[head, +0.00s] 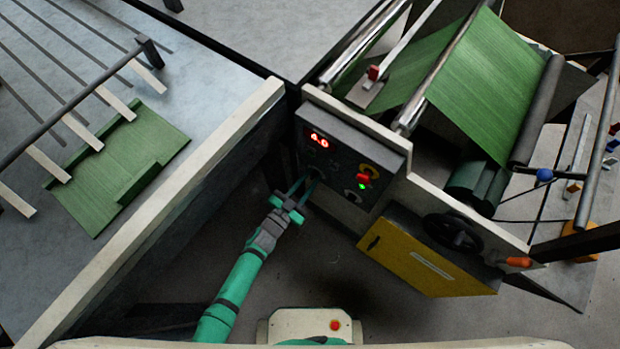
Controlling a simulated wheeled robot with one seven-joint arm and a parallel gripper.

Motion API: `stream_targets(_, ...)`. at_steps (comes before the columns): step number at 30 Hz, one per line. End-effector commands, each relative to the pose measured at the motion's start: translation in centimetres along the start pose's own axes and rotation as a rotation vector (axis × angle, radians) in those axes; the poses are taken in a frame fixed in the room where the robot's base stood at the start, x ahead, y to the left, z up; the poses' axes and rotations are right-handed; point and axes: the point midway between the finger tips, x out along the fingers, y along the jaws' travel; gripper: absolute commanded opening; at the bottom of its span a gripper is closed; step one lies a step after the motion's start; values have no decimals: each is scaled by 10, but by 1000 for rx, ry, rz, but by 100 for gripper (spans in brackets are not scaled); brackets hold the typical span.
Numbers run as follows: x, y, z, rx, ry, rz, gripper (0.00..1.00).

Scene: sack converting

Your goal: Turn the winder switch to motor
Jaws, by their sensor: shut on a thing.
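The dark control panel (338,150) hangs on the side of the machine, with a red lit display (319,138) at its upper left. My gripper (311,182) reaches up to the panel's lower left from below. Its teal fingers are shut on a small dark knob there, which appears to be the winder switch. The knob is mostly hidden between the fingers and in shadow, so its pointed position and any labels cannot be read.
A red control on yellow (367,173), a green lamp (362,186) and a pale-ringed knob (352,196) sit right of my gripper. A yellow panel (425,255) and black handwheel (453,233) are lower right. A cream rail (180,190) runs left of my arm.

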Motion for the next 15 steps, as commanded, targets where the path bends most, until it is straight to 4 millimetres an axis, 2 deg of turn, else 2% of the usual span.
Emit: stream_targets(15, 0, 5, 0, 425, 2, -1, 0)
